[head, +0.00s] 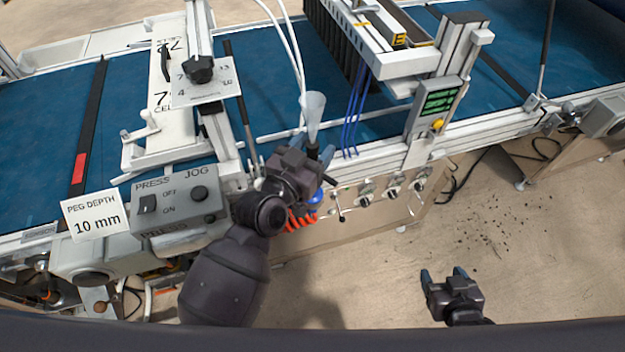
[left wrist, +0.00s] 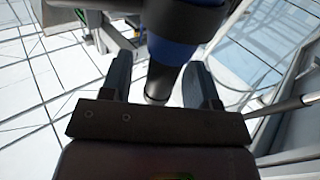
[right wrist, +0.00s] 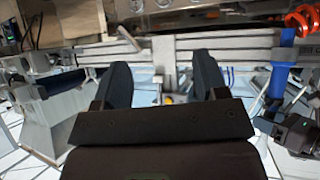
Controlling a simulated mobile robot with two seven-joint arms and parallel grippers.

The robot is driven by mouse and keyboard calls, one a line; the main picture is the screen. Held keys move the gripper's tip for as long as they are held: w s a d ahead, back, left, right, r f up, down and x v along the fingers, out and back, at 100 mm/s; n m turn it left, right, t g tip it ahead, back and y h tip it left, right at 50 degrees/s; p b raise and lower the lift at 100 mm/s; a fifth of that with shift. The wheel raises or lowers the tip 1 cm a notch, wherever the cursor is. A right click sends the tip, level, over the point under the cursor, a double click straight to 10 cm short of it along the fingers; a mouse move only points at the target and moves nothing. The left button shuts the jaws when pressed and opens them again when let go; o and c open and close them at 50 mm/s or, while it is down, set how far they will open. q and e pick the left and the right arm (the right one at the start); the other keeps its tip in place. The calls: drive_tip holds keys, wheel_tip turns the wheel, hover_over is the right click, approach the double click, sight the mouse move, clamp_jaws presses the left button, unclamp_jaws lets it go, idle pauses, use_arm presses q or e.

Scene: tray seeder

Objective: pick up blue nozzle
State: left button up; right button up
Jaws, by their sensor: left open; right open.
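In the head view, the blue nozzle (head: 315,198) hangs at the front of the machine beside an orange coiled hose (head: 299,221), partly hidden by my left gripper (head: 313,152). In the left wrist view, a dark tapered body with a blue band (left wrist: 180,50) lies between the two open fingers; its narrow end shows between them. I cannot tell whether they touch it. The right wrist view shows a blue upright part (right wrist: 280,75) below the orange coil. My right gripper (head: 444,275) is open and empty, low over the floor at the right.
A clear funnel (head: 313,108) stands just behind my left gripper. The press-jog control box (head: 178,200) is to its left. Knobs (head: 366,192) line the front panel to its right. The blue conveyor (head: 275,75) lies behind.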

drive_tip(key=shift+s, duration=0.15)
use_arm(q)
clamp_jaws()
use_arm(e)
drive_tip(key=shift+s+d+f, duration=0.15)
drive_tip(key=shift+s+f, duration=0.25)
drive_tip(key=shift+s, duration=0.1)
drive_tip(key=shift+w, duration=0.15)
